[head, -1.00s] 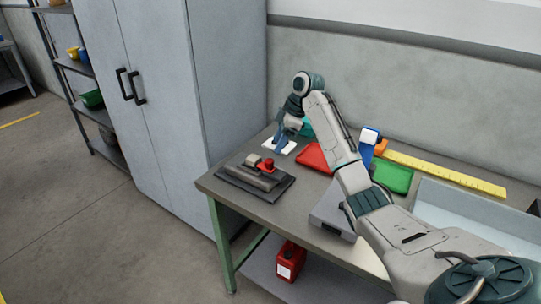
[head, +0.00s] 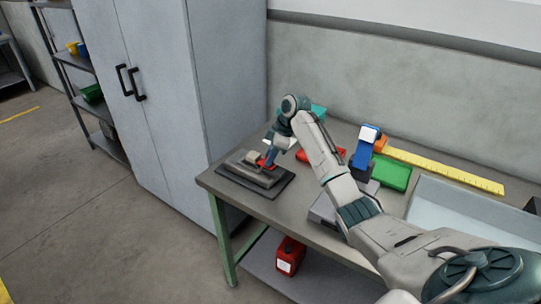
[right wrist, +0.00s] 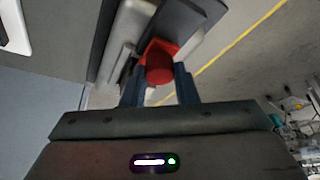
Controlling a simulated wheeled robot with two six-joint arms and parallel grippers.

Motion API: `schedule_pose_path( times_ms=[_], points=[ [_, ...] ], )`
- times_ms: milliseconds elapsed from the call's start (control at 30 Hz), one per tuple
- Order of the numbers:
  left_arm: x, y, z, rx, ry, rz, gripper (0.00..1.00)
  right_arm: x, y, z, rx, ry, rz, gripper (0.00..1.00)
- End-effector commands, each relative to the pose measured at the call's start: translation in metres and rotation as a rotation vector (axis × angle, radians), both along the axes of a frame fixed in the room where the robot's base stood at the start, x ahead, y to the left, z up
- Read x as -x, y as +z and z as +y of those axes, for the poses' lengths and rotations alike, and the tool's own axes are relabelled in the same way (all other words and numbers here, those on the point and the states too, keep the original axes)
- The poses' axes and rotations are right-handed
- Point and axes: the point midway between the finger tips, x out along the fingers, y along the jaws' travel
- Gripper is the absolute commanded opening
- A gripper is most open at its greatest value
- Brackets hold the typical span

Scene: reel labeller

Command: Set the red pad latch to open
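The labeller (head: 247,177) is a low grey body on a dark base plate at the table's left end. Its red latch (head: 264,164) is partly hidden behind my right gripper (head: 269,158) in the head view. In the right wrist view the red latch (right wrist: 160,66) shows as a red block with a rounded knob, in line with the space between the two blue fingertips (right wrist: 160,78). The fingers are apart, close on either side of the knob; I cannot tell whether they touch it. My left gripper is not in view.
A tall grey cabinet (head: 165,100) stands at the left. A red canister (head: 289,256) sits below.

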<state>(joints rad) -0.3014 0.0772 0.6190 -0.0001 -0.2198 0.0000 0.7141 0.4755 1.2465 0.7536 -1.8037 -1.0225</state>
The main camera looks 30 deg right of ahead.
Motion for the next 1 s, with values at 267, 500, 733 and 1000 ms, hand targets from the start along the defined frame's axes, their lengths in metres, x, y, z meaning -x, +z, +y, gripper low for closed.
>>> schedule_pose_path(
  times_ms=[267, 500, 733, 1000],
  points=[
    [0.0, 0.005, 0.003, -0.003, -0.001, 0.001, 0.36, 0.005, 0.002, -0.003, 0.001, 0.0, 0.0, 0.0],
    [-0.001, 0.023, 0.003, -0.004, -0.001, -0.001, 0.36, 0.031, 0.003, -0.014, 0.002, -0.002, 0.001, 0.0],
    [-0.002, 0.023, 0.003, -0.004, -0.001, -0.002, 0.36, 0.035, 0.001, -0.015, 0.001, 0.0, 0.001, 0.0],
    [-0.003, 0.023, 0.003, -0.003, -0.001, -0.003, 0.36, 0.036, 0.0, -0.015, 0.001, 0.0, 0.001, 0.49]
  ],
)
